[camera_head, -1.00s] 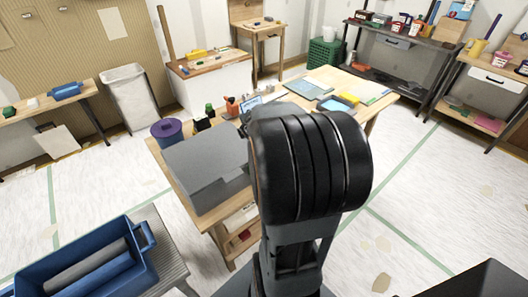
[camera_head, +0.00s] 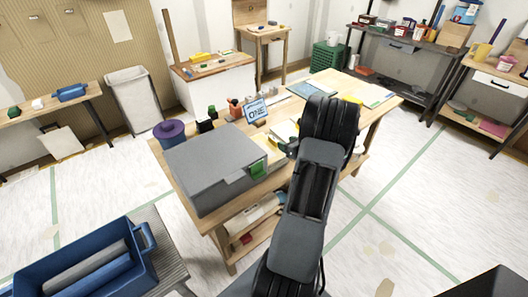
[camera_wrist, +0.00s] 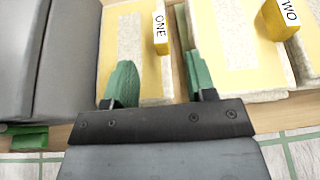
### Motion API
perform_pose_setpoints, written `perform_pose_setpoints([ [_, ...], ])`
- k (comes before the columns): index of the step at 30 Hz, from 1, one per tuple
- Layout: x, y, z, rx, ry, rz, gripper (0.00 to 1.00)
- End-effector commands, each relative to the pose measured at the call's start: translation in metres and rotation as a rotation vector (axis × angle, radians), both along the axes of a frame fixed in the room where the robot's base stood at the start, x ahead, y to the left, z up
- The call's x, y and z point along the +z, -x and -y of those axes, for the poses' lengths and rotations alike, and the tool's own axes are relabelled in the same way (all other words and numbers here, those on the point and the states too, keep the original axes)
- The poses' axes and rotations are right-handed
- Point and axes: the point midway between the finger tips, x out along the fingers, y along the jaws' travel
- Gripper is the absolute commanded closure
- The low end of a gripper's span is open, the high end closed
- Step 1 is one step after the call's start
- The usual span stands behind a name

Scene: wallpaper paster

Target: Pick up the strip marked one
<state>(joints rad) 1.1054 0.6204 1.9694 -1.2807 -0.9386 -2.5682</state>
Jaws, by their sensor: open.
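The strip marked one (camera_wrist: 128,38) is a pale yellow sheet with a whitish band, lying on the table in the wrist view. A yellow block (camera_wrist: 160,30) labelled ONE stands at its right edge. My gripper (camera_wrist: 160,60) has green fingers spread apart, one on each side of the block's near end. No contact is visible, and the height of the fingers above it is unclear. A second strip (camera_wrist: 222,45), with a yellow block (camera_wrist: 281,18) labelled TWO, lies to the right. In the head view my arm hides the gripper.
A grey machine (camera_head: 215,165) stands on the table's left, close to the strip. A blue card (camera_head: 257,111) reading ONE stands behind it. A purple round container (camera_head: 170,130) is at the back left.

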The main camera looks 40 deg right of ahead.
Motion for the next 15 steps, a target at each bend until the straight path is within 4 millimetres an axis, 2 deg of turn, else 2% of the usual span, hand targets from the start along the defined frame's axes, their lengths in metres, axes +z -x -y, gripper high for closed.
perform_pose_setpoints([
  [3,-0.006,-0.014,0.001,0.001,-0.001,-0.001,0.49],
  [11,-0.011,-0.028,0.003,0.000,-0.001,-0.001,0.49],
  [15,-0.016,-0.045,0.004,0.001,-0.002,-0.002,0.49],
])
